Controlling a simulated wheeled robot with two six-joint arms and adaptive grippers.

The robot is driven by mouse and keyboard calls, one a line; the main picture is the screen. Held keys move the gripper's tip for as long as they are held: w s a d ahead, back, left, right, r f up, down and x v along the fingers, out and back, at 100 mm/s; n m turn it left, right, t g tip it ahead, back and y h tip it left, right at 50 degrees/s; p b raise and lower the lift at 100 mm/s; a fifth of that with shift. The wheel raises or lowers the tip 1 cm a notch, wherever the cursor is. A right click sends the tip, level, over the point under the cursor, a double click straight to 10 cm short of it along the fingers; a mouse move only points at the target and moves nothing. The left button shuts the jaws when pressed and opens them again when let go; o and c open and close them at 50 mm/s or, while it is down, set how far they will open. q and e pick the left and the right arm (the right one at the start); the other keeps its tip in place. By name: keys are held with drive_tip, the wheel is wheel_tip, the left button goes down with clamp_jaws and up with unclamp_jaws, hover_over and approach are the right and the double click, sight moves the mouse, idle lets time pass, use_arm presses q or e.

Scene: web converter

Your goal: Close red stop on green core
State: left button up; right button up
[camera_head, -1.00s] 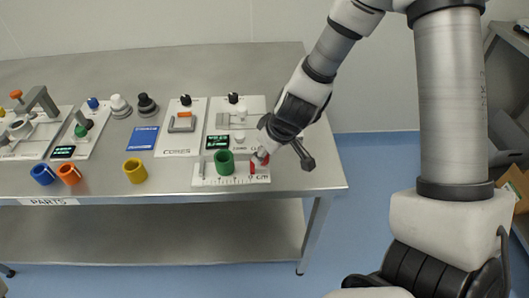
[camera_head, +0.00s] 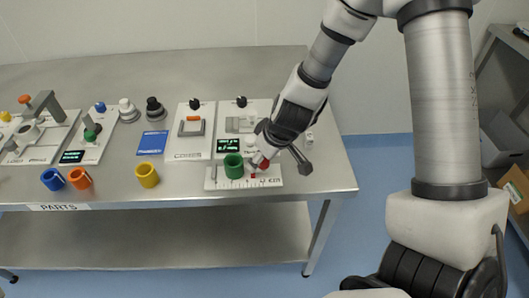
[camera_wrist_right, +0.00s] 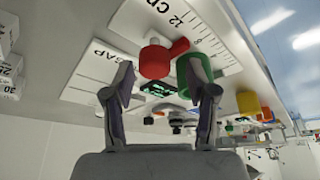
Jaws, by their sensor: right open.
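The green core (camera_head: 233,166) is a hollow cylinder standing on the white ruler plate (camera_head: 215,183) near the bench's front edge. My left gripper is out of view.
Blue (camera_head: 53,179), orange (camera_head: 79,178) and yellow (camera_head: 147,174) rings stand left along the front edge. The cores panel (camera_head: 188,155) and a panel with a green display (camera_head: 228,145) lie behind the ruler plate. The bench ends just to the right.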

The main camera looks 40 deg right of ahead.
drive_tip(key=shift+s+d+r, duration=0.25)
drive_tip(key=shift+r, duration=0.3)
drive_tip(key=a+v, duration=0.1)
drive_tip(key=v, duration=0.9)
drive_tip(key=shift+s+d+r, duration=0.15)
drive_tip(key=shift+d+r, duration=0.1)
drive_tip(key=shift+d, duration=0.05)
drive_tip(key=shift+c, duration=0.3)
